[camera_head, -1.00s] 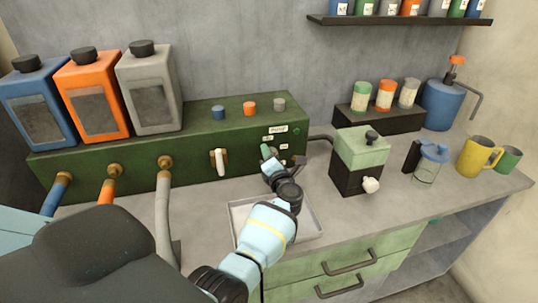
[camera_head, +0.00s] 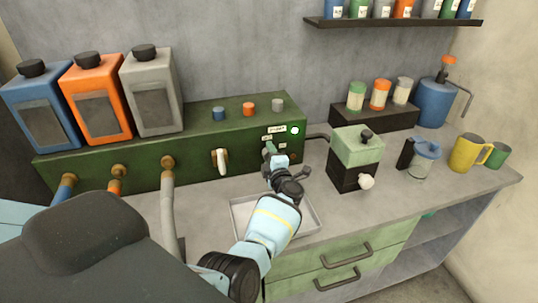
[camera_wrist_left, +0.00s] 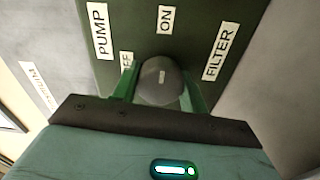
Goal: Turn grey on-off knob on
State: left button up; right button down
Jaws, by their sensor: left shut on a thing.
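The grey on-off knob (camera_wrist_left: 160,82) sits on the front of the green machine (camera_head: 130,168), between labels reading PUMP, ON, FILTER and a partly hidden one ending in "FF". A short pale mark on the knob points roughly towards the ON label (camera_wrist_left: 166,18). My left gripper (camera_wrist_left: 158,88) is shut on the knob, with one green finger on each side of it. A lamp (camera_head: 295,130) on the machine's upper right glows bright. My right gripper is not in view.
A white lever (camera_head: 222,162) juts from the machine left of my gripper. A shallow tray (camera_head: 312,222) lies below my left wrist. A green and black device (camera_head: 358,150) stands to the right. Several hoses and bottles are at the left.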

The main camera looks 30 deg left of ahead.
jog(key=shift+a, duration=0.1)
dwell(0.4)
pick_arm(q)
jog(key=o, duration=1)
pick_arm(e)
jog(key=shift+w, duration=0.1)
pick_arm(q)
jog(key=p+v, duration=0.2)
jog(key=v, duration=0.5)
jog(key=shift+s+d, duration=0.25)
jog(key=shift+s, duration=0.05)
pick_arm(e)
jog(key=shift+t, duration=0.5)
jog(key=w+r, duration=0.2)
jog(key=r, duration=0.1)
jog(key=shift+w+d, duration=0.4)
pick_arm(q)
jog(key=shift+d, duration=0.1)
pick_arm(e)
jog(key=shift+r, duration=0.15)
